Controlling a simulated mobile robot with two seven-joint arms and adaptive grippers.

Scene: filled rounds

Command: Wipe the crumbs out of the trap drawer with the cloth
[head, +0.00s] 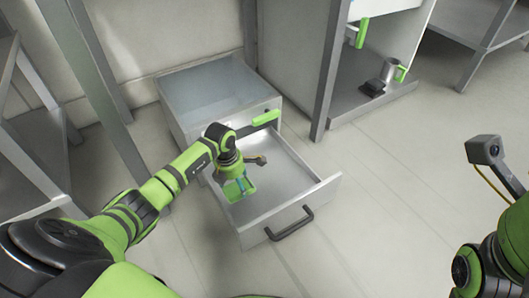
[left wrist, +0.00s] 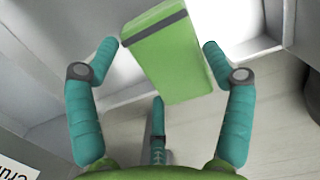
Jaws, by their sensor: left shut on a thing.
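The trap drawer (head: 310,180) is pulled out of a low grey cabinet, its dark handle (head: 290,223) facing me. My left gripper (head: 238,188) is over the left part of the open drawer. In the left wrist view, its teal fingers (left wrist: 160,62) are shut on a green folded piece with a dark stripe, which looks like the cloth (left wrist: 170,60). In the head view the cloth is largely hidden by the gripper. I cannot make out crumbs on the visible drawer floor. My right arm shows at the right edge; its fingers are out of the picture.
A green bar (head: 266,117) sits at the cabinet's front top edge, close behind my left wrist. A shelf unit at the back right holds a grey jug with a green handle (head: 401,73) and a small dark object (head: 374,87). The floor right of the drawer is clear.

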